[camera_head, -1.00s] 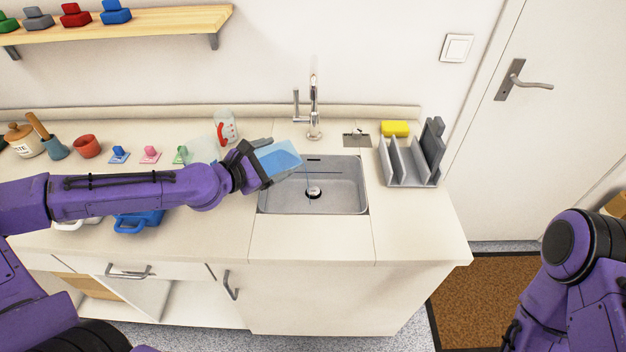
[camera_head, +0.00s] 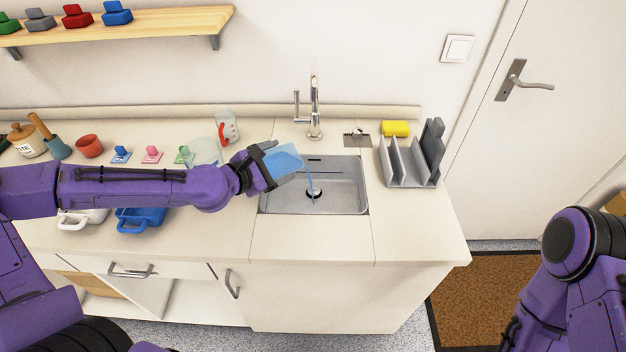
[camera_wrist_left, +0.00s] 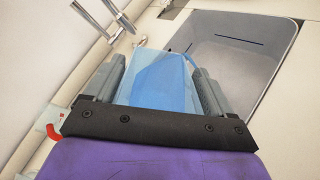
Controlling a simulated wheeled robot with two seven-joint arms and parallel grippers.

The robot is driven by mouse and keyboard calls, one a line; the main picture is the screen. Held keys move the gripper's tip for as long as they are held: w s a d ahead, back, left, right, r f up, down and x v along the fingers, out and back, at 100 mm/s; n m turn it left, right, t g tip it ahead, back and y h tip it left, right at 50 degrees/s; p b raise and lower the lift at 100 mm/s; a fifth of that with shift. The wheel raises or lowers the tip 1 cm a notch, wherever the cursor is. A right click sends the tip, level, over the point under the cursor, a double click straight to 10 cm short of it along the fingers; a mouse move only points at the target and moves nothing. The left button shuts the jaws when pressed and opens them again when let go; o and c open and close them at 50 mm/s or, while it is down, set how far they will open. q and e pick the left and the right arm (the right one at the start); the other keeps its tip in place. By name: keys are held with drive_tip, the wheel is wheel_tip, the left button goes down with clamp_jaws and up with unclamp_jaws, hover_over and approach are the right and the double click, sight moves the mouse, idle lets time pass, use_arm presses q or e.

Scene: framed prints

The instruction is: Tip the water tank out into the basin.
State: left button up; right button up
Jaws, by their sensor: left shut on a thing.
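The water tank (camera_head: 284,162) is a clear container with blue water in it. My left gripper (camera_head: 262,166) is shut on it and holds it tilted over the left edge of the basin (camera_head: 340,205). A thin blue stream runs from the tank's right end down toward the basin's drain. In the left wrist view the tank (camera_wrist_left: 160,85) sits between the two fingers (camera_wrist_left: 158,90), with the basin (camera_wrist_left: 235,55) beyond it. My right arm shows at the right of the head view, but its gripper is out of view.
A faucet (camera_head: 314,110) stands behind the basin. A yellow sponge (camera_head: 395,128) and a grey rack (camera_head: 410,172) are on its right. A clear jug with a red handle (camera_head: 227,128) stands behind my left gripper. The counter front (camera_head: 310,240) is clear.

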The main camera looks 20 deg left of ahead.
use_arm(q)
drive_tip(key=shift+d, duration=0.15)
idle(0.3)
drive_tip(key=shift+p, duration=0.3)
drive_tip(key=shift+d+f+m, duration=0.1)
drive_tip(key=shift+m, duration=0.2)
drive_tip(key=shift+y, duration=0.3)
drive_tip(key=shift+d+f+m+y+p, duration=0.3)
drive_tip(key=shift+m+p, duration=0.1)
drive_tip(key=shift+p, duration=0.1)
idle(0.5)
drive_tip(key=shift+d+r+m+g+y+p, duration=0.3)
drive_tip(key=shift+d+m+p, duration=0.15)
drive_tip(key=shift+p, duration=0.45)
idle(0.4)
drive_tip(key=shift+d+r+m+y+p, duration=0.2)
drive_tip(key=shift+d+m+y+p, duration=0.35)
drive_tip(key=shift+p, duration=0.25)
idle(0.7)
